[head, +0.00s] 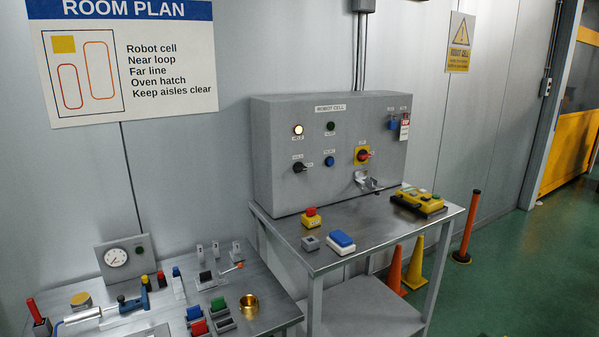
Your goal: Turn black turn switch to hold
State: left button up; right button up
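A black turn switch (299,168) sits on the lower left of the grey control box front, with small labels beside it that are too small to read surely. A lit whitish lamp (298,130) is above it. The switch's exact pointing direction is hard to tell at this size. A red turn switch (363,155) on a yellow plate is further right on the same box. Neither of my grippers shows in the head view.
The grey control box (262,150) stands on a metal table (385,222). A red button on a yellow base (311,218), a blue-topped box (341,242) and a yellow pendant (418,201) lie on it. A lower bench (262,318) at left holds many small parts.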

aim_at(298, 167)
jog(key=i+l, duration=0.85)
jog(key=l+z, duration=0.05)
jog(key=l, duration=0.05)
